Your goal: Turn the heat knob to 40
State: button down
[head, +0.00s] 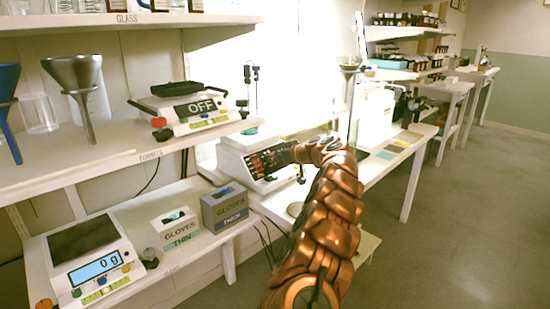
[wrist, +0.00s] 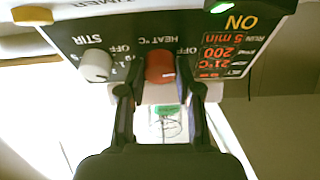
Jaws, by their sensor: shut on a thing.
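The hotplate stirrer (head: 237,152) is a white box with a black front panel on the bench in the head view. In the wrist view its panel (wrist: 130,32) appears upside down, with a red HEAT knob (wrist: 160,67) between OFF marks. My gripper (wrist: 158,88) has a finger on each side of this knob and is shut on it. The red display (wrist: 218,55) reads 21°C, 200 and 5 min, beside a green ON light (wrist: 222,7). In the head view my gripper (head: 285,155) and arm cover part of the panel.
A white STIR knob (wrist: 96,65) sits close beside the HEAT knob. A scale (head: 90,255) reading 0 g and two glove boxes (head: 225,207) stand on the lower left shelf. Another scale (head: 190,107) reads OFF above. The floor (head: 450,230) at right is clear.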

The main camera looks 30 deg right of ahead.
jog(key=shift+m, duration=0.4)
jog(key=m, duration=0.1)
jog(key=m+h, duration=0.1)
jog(key=m, duration=0.1)
jog(key=shift+a+r, duration=0.1)
jog(key=shift+a, duration=0.1)
jog(key=m+p, duration=0.1)
jog(key=m+h+p, duration=0.1)
jog(key=m+p, duration=0.1)
jog(key=m, duration=0.1)
jog(key=shift+r+h, duration=0.25)
jog(key=shift+h, duration=0.05)
jog(key=m+p, duration=0.3)
jog(key=shift+a+r+g+h, duration=0.1)
jog(key=shift+g+h, duration=0.2)
jog(key=m+p, duration=0.3)
jog(key=p, duration=0.2)
jog(key=shift+r+m+g+h, duration=0.1)
jog(key=shift+m+g+h, duration=0.2)
jog(key=shift+h, duration=0.1)
jog(key=m+p, duration=0.1)
jog(key=p, duration=0.1)
jog(key=m+g+p, duration=0.1)
jog(key=p, duration=0.2)
jog(key=shift+w+f+m+h, duration=0.1)
jog(key=shift+f+m+h, duration=0.1)
jog(key=shift+m+h, duration=0.15)
jog(key=shift+f+m+p, duration=0.15)
jog(key=shift+m+p, duration=0.1)
jog(key=shift+p, duration=0.05)
